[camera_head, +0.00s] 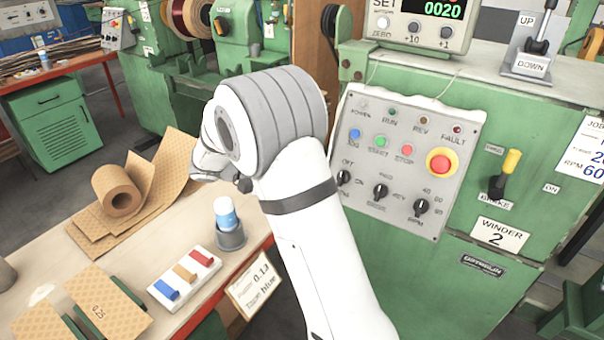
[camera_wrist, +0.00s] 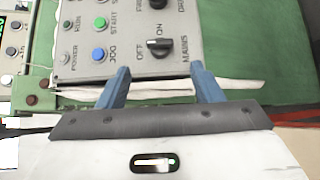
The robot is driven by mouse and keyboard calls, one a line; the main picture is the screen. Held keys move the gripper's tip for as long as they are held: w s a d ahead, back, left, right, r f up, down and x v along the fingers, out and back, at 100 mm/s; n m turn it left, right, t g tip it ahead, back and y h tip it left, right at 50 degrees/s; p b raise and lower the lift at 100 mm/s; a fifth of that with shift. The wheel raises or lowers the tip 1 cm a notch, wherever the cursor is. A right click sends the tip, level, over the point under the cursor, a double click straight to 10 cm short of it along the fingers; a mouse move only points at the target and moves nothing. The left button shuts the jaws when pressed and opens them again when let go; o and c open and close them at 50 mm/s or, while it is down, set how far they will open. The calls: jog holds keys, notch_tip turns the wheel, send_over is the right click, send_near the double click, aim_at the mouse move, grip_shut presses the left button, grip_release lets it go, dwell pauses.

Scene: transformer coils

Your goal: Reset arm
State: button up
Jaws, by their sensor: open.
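My arm (camera_head: 285,150) rises through the middle of the head view, bent at a thick grey-and-white joint. It stands in front of the left edge of the winder's control panel. In the head view my gripper's fingers are hidden behind the arm. In the wrist view my gripper (camera_wrist: 160,68) shows two blue fingers spread apart with nothing between them. I cannot tell whether anything touches.
The green winder (camera_head: 490,265) fills the right, with a yellow-handled brake lever (camera_head: 505,172). A workbench at left carries a brown paper roll (camera_head: 117,190), a white-and-blue bottle (camera_head: 226,214) in a grey cup, and a white tray (camera_head: 160,297) of coloured blocks.

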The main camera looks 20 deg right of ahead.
jog(key=s+a+r+t+y+p, duration=0.1)
jog(key=s+r+y+p, duration=0.1)
jog(key=s+y, duration=0.3)
jog(key=s+a+r+m+t+y+p, duration=0.1)
jog(key=s+a+t+y+p, duration=0.1)
jog(key=s+y, duration=0.3)
jog(key=s+a+r+t+y+p, duration=0.1)
jog(key=s+y, duration=0.3)
jog(key=s, duration=0.8)
jog(key=shift+a+r+t+y+p, duration=0.4)
jog(key=shift+r+t+p, duration=0.1)
jog(key=shift+r+p, duration=0.3)
jog(key=shift+s, duration=0.1)
jog(key=shift+c, duration=0.3)
